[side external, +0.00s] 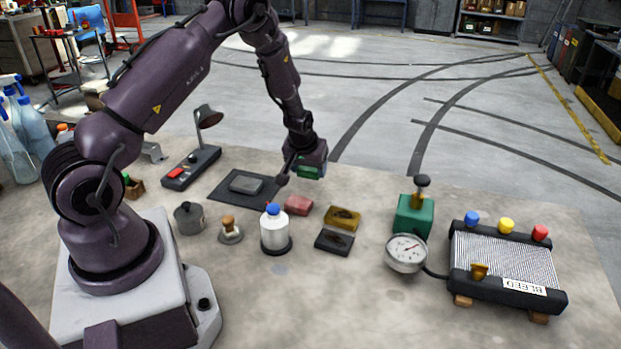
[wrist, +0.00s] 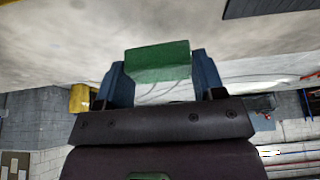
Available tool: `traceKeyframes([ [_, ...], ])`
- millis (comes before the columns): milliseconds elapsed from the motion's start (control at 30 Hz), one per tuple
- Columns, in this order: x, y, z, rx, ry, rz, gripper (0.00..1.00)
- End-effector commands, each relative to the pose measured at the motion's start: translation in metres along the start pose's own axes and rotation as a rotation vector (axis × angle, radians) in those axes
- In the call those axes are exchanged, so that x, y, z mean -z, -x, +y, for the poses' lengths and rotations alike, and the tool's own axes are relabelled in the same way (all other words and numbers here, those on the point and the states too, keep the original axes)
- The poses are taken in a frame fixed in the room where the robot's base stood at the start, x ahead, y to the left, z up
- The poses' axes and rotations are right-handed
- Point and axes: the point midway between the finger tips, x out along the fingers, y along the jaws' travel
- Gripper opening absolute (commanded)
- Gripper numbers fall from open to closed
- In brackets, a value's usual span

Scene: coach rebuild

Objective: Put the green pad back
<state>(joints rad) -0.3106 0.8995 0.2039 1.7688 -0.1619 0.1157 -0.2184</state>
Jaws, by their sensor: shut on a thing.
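The green pad (side external: 311,172) is between the fingers of my gripper (side external: 308,175), held above the table near its far edge. In the wrist view the green pad (wrist: 158,62) sits between the two blue-grey fingers, which are shut on it. A grey pad (side external: 246,185) lies on a dark mat (side external: 222,191), left of and below my gripper. A red pad (side external: 298,205) lies on the table just below my gripper in the picture. No empty place marked for the green pad can be made out.
A white bottle with a blue cap (side external: 275,232) stands in front. Further right are a green block with a knob (side external: 414,214), a gauge (side external: 406,252) and a finned unit marked BLEED (side external: 505,262).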

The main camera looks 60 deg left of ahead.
Motion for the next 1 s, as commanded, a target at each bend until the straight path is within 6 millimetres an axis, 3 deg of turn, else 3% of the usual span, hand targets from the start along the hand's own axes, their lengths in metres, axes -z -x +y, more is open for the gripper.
traceKeyframes([
  [133,0.003,-0.013,0.002,0.0,0.001,-0.001,0.41],
  [333,-0.008,-0.037,0.001,0.001,0.001,-0.002,0.41],
  [733,-0.01,-0.042,0.002,0.0,0.0,-0.001,0.41],
  [767,-0.01,-0.042,0.002,0.0,0.0,0.0,0.65],
  [867,-0.009,-0.042,0.002,0.0,0.0,0.0,0.88],
  [1000,-0.009,-0.042,0.002,0.0,0.0,0.0,0.88],
])
